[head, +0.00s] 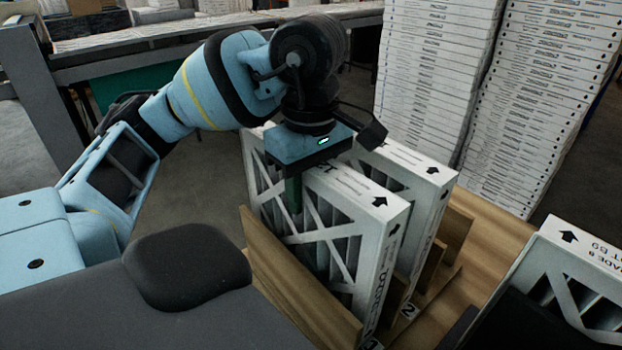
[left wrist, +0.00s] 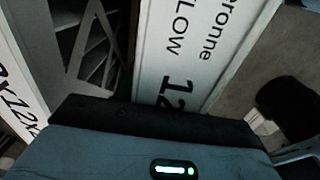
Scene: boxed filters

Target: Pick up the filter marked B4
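Two white-framed filters with X-shaped braces stand upright in a wooden rack (head: 292,287). They are the front filter (head: 387,222) and the rear filter (head: 430,195). My left gripper (head: 293,190) points down at the front filter's top edge. One green finger shows before its braced face; the other finger is hidden, so I cannot tell whether it grips. In the left wrist view a white filter edge (left wrist: 185,50) with black print, including "12", lies close to the gripper body. I can read no B4 mark. My right gripper is not in view.
Another white filter (head: 568,252) stands at the right, its mark partly cut off. Slot labels, one reading 2 (head: 408,310), sit on the rack. Tall stacks of flat white boxes (head: 435,80) rise behind. Grey floor is open at the left.

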